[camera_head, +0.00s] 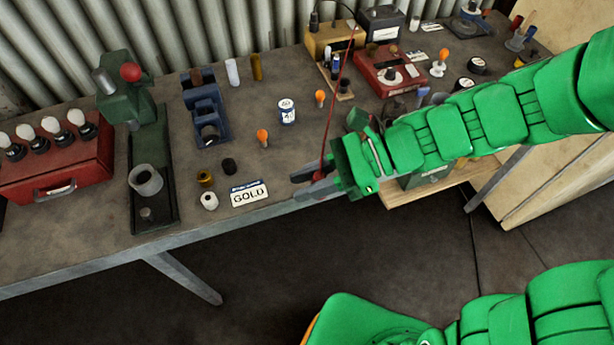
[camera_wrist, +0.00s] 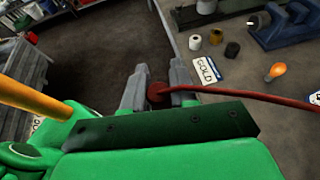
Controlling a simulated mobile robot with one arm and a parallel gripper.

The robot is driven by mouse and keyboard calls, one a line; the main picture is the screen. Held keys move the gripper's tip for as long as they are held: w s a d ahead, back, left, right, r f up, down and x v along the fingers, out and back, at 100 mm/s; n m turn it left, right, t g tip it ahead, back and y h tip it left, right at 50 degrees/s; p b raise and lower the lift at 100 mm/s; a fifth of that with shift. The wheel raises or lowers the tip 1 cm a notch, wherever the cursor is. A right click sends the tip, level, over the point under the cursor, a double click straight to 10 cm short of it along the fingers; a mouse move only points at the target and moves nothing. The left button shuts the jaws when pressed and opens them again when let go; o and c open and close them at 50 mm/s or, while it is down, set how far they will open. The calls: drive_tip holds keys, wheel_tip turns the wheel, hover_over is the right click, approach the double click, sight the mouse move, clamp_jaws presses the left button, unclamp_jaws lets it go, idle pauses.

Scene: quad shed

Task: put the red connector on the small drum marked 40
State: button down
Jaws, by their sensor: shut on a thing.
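My gripper (camera_head: 308,184) is at the front edge of the workbench and is shut on the red connector (camera_head: 319,175). In the wrist view the red connector (camera_wrist: 157,91) sits between the two grey fingers of my gripper (camera_wrist: 154,76). A red cable (camera_head: 335,105) runs from it up toward the back of the bench. The small drum (camera_head: 287,111), white with a dark blue label, stands upright on the bench, behind and left of my gripper. Its number is too small to read surely. Nothing is seen on top of it. Only a sliver of it shows at the wrist view's right edge.
A GOLD plate (camera_head: 248,193) lies left of my gripper. A blue tool (camera_head: 207,115), green press (camera_head: 150,150) and red case (camera_head: 60,172) stand farther left. A wooden box (camera_head: 333,38) stands behind. Bench around the drum is mostly clear.

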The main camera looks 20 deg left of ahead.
drive_tip(key=w+a+r, duration=0.3)
drive_tip(key=w+a, duration=0.2)
drive_tip(key=w, duration=0.2)
drive_tip(key=w+a+r, duration=0.4)
drive_tip(key=w, duration=0.2)
hover_over(279, 105)
wheel_tip(279, 105, down, 10)
drive_tip(key=shift+s+d+r, duration=0.15)
drive_tip(key=shift+r, duration=0.1)
drive_tip(key=shift+a+f, duration=0.2)
drive_tip(key=shift+f, duration=0.1)
drive_tip(key=shift+w+f, duration=0.2)
drive_tip(key=shift+f, duration=1.4)
